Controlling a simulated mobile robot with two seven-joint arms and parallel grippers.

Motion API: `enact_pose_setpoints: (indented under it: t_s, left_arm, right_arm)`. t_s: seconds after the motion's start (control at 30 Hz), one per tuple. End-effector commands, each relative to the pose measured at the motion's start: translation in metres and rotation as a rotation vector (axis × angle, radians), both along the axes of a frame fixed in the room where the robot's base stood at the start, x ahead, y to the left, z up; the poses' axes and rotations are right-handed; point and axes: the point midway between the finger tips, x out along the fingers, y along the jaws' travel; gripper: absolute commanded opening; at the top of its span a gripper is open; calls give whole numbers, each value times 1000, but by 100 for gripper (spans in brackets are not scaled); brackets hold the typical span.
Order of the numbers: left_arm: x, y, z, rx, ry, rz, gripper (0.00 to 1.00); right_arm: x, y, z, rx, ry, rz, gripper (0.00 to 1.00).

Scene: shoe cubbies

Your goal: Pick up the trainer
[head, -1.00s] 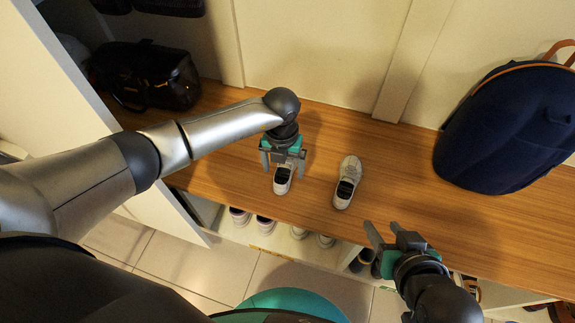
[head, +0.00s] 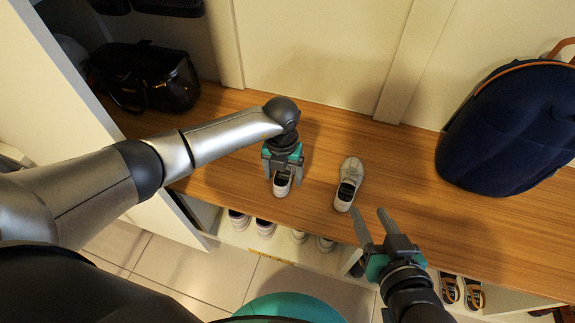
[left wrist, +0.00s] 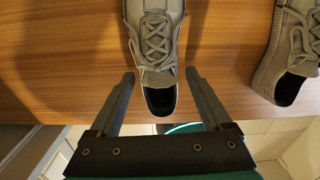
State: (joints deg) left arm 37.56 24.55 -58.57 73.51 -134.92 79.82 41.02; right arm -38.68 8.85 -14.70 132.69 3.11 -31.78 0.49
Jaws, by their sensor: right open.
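Two grey-beige laced trainers stand on the wooden bench top, with dark insides. The left trainer (head: 282,187) is between the fingers of my left gripper (head: 283,177), which points down at it. In the left wrist view that trainer (left wrist: 155,30) has its heel end between the spread fingers (left wrist: 160,74), with a gap on both sides. My left gripper is open and hides part of the shoe in the head view. The right trainer (head: 349,183) stands apart; it also shows in the left wrist view (left wrist: 287,50). My right gripper (head: 369,212) is open and empty near the bench's front edge, just below the right trainer.
A navy backpack (head: 508,125) stands on the bench at right. A black bag (head: 143,76) is at the left end. Several shoes (head: 264,227) sit in the cubbies under the bench. The bench (head: 415,190) is clear between right trainer and backpack.

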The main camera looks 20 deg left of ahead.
Motion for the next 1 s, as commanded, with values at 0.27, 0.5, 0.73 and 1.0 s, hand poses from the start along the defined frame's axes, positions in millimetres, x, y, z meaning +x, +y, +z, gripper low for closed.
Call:
enact_pose_setpoints:
  t_s: [0.27, 0.5, 0.73, 1.0]
  left_arm:
    - [0, 0, 0, 0, 0, 0, 49]
    - [0, 0, 0, 0, 0, 0, 22]
    - [0, 0, 0, 0, -1, 0, 0]
    - [0, 0, 1, 0, -1, 0, 0]
  right_arm:
    - [0, 0, 0, 0, 0, -1, 50]
    - [0, 0, 0, -2, 1, 0, 50]
    - [0, 0, 0, -2, 1, 0, 50]
    - [0, 0, -1, -3, 8, 0, 50]
